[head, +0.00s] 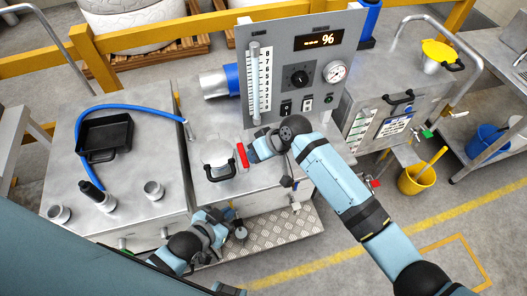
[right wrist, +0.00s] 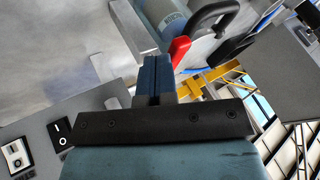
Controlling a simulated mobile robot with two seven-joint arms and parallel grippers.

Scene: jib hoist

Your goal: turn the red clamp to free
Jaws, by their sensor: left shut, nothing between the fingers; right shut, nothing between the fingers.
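The red clamp (head: 242,155) is a short red bar on the steel bench top, beside the round silver lid (head: 216,150) with its black handle. It shows also in the right wrist view (right wrist: 181,48), just beyond the fingertips. My right gripper (head: 251,153) is shut and empty, its tips close to the right side of the clamp; whether they touch it I cannot tell. Its shut fingers show in the right wrist view (right wrist: 152,70). My left gripper (head: 236,222) is low, in front of the bench, shut and empty, well apart from the clamp.
A grey control panel (head: 283,50) with a display, knob and gauge stands behind the clamp. A left bench (head: 130,215) holds a black tray (head: 104,138), a blue hose (head: 135,108) and small cups. A yellow bucket (head: 416,180) stands on the floor at right.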

